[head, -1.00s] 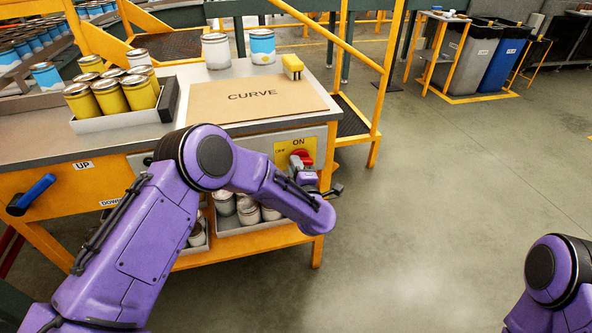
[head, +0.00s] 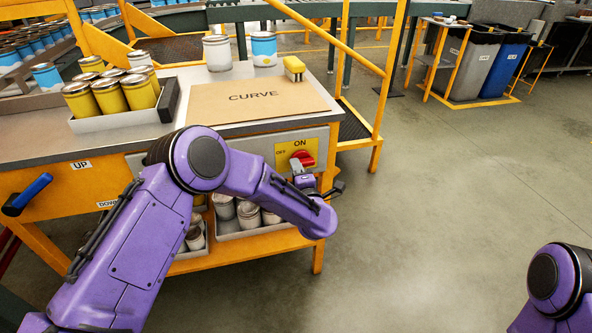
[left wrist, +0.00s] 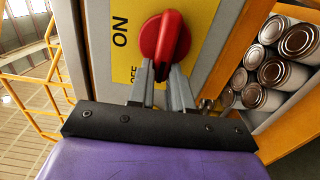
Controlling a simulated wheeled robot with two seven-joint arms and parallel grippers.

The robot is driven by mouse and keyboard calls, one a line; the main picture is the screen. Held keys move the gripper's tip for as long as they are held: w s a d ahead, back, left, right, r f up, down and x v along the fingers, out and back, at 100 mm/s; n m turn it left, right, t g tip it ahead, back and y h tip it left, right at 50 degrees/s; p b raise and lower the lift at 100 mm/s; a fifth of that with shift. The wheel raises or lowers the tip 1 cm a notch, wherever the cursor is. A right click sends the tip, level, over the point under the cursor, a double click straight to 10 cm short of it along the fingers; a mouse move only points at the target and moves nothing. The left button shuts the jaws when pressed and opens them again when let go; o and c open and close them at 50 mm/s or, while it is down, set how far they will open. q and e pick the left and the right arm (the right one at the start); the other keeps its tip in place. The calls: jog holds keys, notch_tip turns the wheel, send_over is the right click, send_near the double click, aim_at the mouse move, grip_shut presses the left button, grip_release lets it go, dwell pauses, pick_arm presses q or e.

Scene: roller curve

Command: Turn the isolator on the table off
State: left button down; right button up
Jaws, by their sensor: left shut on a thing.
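The isolator is a red rotary knob (head: 303,159) on a yellow plate (head: 283,153) on the table's front panel, with ON at the top and OFF at the left. In the left wrist view the red knob (left wrist: 165,40) stands close in front of my left gripper (left wrist: 162,82). That view is turned, so ON is at the left and OFF lower left. The knob's handle runs roughly up and down there, across the ON direction. My left gripper (head: 299,171) is shut on the handle, one finger on each side. My right gripper is out of view.
Grey cans sit on the lower shelf. Floor at the right is clear.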

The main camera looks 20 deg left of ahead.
pick_arm(q)
jog(key=c, duration=1)
grip_release()
jog(key=shift+c, duration=0.2)
jog(key=shift+d, duration=0.1)
jog(key=v, duration=1)
jog(key=shift+s, duration=0.25)
jog(key=shift+d+f, duration=0.1)
jog(key=shift+d, duration=0.05)
